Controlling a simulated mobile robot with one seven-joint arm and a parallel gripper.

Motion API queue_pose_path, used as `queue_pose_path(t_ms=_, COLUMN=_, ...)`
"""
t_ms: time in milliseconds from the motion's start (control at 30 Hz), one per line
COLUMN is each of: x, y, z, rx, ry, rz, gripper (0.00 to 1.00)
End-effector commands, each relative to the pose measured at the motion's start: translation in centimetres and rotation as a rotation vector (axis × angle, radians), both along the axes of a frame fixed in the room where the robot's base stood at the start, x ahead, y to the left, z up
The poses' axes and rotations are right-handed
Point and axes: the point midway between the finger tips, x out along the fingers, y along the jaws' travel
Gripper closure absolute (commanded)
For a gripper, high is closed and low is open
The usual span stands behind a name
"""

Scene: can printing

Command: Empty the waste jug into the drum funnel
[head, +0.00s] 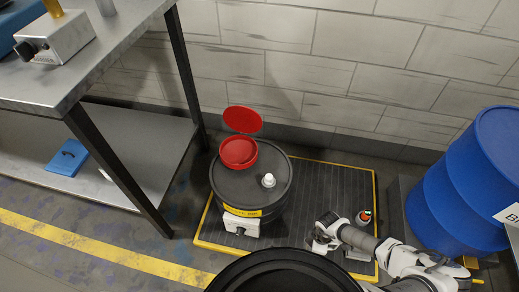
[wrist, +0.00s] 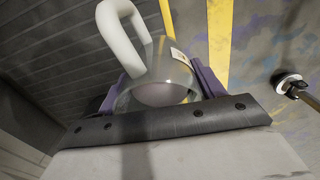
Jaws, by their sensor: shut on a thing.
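My gripper (wrist: 162,88) is shut on the waste jug (wrist: 178,68) in the wrist view. The jug is clear, with a thick white looped handle (wrist: 126,36) and a small label, and it sits between the purple finger pads. A greyish surface shows inside it. In the head view my arm reaches in from the lower right, and I cannot make out the jug there. The red drum funnel (head: 238,153) sits on top of the black drum (head: 277,190), left of my arm, with its round red lid (head: 243,120) raised behind it.
The drum stands on a yellow-edged dark platform (head: 325,185) and has a white bung (head: 268,181) on top. A steel bench (head: 100,60) stands left and a blue barrel (head: 450,190) right. A small red-topped item (head: 363,217) is near my arm. A black round rim (head: 285,255) fills the bottom.

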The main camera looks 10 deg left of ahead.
Motion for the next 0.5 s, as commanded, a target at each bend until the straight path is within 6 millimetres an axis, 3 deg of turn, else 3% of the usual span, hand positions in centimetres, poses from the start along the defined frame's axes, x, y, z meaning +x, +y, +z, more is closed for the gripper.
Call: queue_pose_path(t_ms=500, x=11.5, y=9.3, z=12.1, rx=0.001, ry=-0.003, rz=-0.482, gripper=0.66)
